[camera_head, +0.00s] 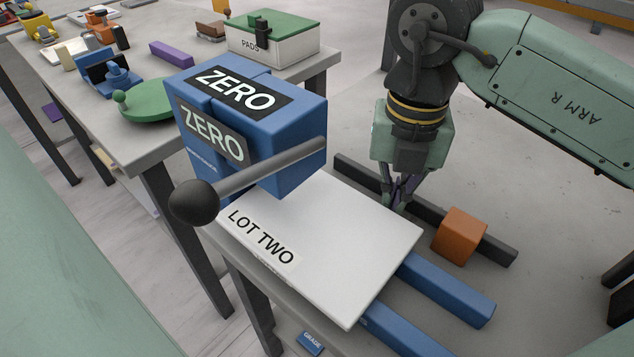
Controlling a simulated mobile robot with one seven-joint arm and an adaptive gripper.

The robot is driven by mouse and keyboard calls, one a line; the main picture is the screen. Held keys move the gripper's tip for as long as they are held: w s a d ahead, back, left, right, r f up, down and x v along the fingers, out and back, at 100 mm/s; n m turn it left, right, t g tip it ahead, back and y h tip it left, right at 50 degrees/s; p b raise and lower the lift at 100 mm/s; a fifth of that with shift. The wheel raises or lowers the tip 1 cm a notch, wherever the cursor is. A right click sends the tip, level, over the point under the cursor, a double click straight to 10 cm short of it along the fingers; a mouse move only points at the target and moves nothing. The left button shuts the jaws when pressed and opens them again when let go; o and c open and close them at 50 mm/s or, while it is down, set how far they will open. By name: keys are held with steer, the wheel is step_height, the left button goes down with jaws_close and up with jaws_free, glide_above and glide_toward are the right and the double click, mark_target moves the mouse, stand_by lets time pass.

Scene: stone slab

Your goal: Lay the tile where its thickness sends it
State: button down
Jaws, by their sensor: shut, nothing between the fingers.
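A flat white slab marked LOT TWO (345,255), which looks like the tile, lies across two blue rails (447,290). Its far left part runs to the foot of a blue block marked ZERO (300,125), which hides that edge. A lever (270,165) with a black ball knob (194,202) crosses the front of the block. My gripper (398,203) points down at the slab's right far edge, shut and empty. I cannot tell whether the fingertips touch anything. The slab's thickness is hard to judge.
An orange cube (459,236) sits against a dark bar (485,240) right of my gripper. A small blue GRADE tag (310,343) is at the front. A back table holds a PADS box (275,47), a green disc (150,103) and a purple bar (171,54).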

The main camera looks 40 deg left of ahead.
mark_target(382, 209)
steer(key=shift+s+b, duration=0.3)
steer(key=shift+s, duration=1.35)
steer(key=shift+w, duration=0.15)
steer(key=shift+w+r, duration=0.1)
steer(key=shift+w, duration=0.4)
step_height(382, 209, up, 9)
steer(key=p, duration=0.6)
steer(key=shift+s, duration=0.1)
